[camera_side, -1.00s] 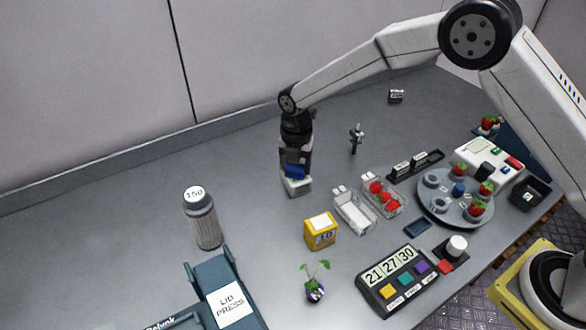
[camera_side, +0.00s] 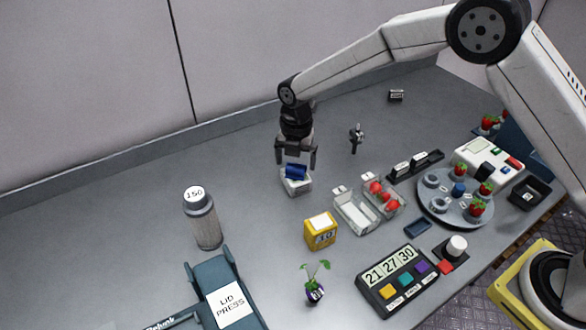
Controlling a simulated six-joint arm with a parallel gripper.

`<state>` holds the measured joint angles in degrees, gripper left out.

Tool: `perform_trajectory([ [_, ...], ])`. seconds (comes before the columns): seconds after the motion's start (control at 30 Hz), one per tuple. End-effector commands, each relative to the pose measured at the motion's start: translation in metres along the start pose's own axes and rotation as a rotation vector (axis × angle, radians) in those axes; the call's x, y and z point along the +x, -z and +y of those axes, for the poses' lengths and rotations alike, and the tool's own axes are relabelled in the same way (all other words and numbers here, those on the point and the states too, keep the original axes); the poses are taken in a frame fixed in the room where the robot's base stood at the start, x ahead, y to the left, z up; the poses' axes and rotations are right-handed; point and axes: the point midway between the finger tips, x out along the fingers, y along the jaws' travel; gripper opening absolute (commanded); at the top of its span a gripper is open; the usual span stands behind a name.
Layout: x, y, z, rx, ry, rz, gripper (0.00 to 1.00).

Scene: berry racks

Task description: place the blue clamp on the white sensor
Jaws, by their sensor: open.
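The blue clamp (camera_side: 295,172) rests on top of the white sensor (camera_side: 297,187), a small white block on the grey table near the middle of the view. My gripper (camera_side: 296,164) is open just above them, with its two fingers spread to either side of the clamp. Nothing is held between the fingers. The exact seating of the clamp on the sensor is too small to tell.
Clear punnets (camera_side: 355,214), one with strawberries, stand to the right. A yellow cube (camera_side: 320,231) and a potted seedling (camera_side: 314,291) stand in front. A grey bottle (camera_side: 203,222) stands left, behind the lid press (camera_side: 228,295). The table behind and left is mostly free.

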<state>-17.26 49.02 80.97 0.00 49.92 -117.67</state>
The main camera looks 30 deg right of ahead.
Motion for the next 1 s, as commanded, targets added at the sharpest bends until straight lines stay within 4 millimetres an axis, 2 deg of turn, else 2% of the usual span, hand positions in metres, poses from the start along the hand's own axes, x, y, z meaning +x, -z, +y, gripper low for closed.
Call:
perform_trajectory([
  [0.4, -0.067, 0.0, 0.0, 0.0, -0.002, -0.001, 1.0],
  [0.6, -0.092, 0.0, 0.0, 0.0, -0.001, -0.001, 1.0],
  [0.8, -0.102, 0.0, 0.0, 0.0, 0.001, 0.0, 1.0],
  [1.0, -0.103, 0.0, 0.0, 0.0, 0.001, 0.0, 1.0],
])
